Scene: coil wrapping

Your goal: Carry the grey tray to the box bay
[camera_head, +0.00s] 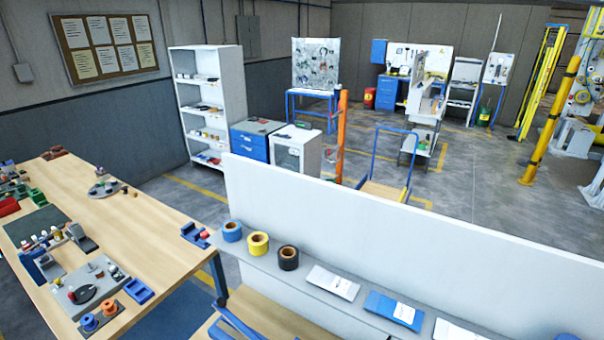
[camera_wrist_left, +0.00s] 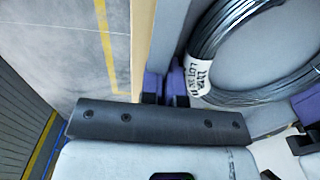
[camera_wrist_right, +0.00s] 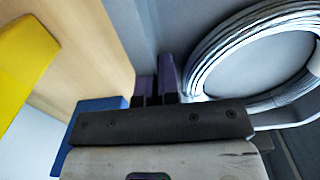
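The grey tray shows in the left wrist view (camera_wrist_left: 262,50) and the right wrist view (camera_wrist_right: 150,30), with a coil of grey wire (camera_wrist_left: 212,50) lying in it. The coil carries a white label with print. My left gripper (camera_wrist_left: 165,88) has its purple fingers on either side of the tray's wall and looks shut on it. My right gripper (camera_wrist_right: 157,85) likewise pinches a wall of the tray, beside the coil (camera_wrist_right: 205,75). The head view shows neither gripper nor the tray. I cannot pick out the box bay.
A wooden workbench (camera_head: 150,240) with tools and parts stands at left. A white panel (camera_head: 400,250) rises behind a shelf with tape rolls (camera_head: 258,244) and packets. A blue-framed cart (camera_head: 385,192) stands beyond. In the right wrist view a yellow object (camera_wrist_right: 22,60) lies near wood.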

